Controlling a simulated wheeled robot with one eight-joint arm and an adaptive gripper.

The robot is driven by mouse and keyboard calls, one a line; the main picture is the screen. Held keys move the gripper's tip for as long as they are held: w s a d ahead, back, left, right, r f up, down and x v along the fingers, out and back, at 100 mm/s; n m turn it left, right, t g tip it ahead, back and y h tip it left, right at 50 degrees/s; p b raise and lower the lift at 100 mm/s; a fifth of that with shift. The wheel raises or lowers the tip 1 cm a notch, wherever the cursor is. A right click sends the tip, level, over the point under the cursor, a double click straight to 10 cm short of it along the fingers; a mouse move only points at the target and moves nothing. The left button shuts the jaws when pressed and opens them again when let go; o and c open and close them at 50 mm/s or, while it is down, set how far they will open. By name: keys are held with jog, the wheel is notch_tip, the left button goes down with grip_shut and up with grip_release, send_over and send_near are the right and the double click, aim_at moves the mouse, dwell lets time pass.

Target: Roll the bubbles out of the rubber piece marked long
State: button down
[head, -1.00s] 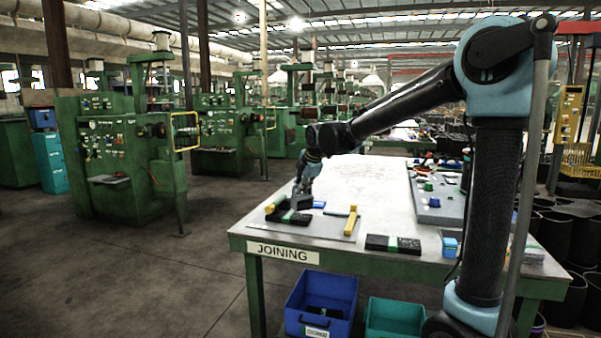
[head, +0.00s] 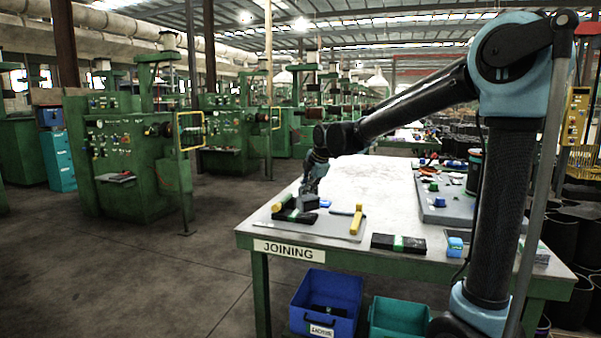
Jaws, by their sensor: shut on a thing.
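My gripper (head: 309,202) is at the left end of the table, low over a grey board (head: 335,228). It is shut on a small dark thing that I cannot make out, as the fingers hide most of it. A black rubber piece with a green band (head: 294,215) lies on the board, just below and left of the gripper; whether the held thing touches it I cannot tell. Another black piece with a green band (head: 398,243) and pale marks lies flat near the table's front edge. The marks are too small to read.
A yellow bar (head: 282,202) and a yellow piece (head: 356,222) flank the board; a blue block (head: 325,204) is right of my gripper. A small blue box (head: 455,247) stands front right. Blue (head: 323,306) and teal (head: 399,316) bins sit below. The table's middle is clear.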

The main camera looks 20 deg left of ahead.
jog(key=a, duration=0.3)
jog(key=shift+a, duration=0.25)
notch_tip(320, 180, up, 7)
jog(key=shift+f, duration=0.2)
dwell(0.3)
dwell(0.4)
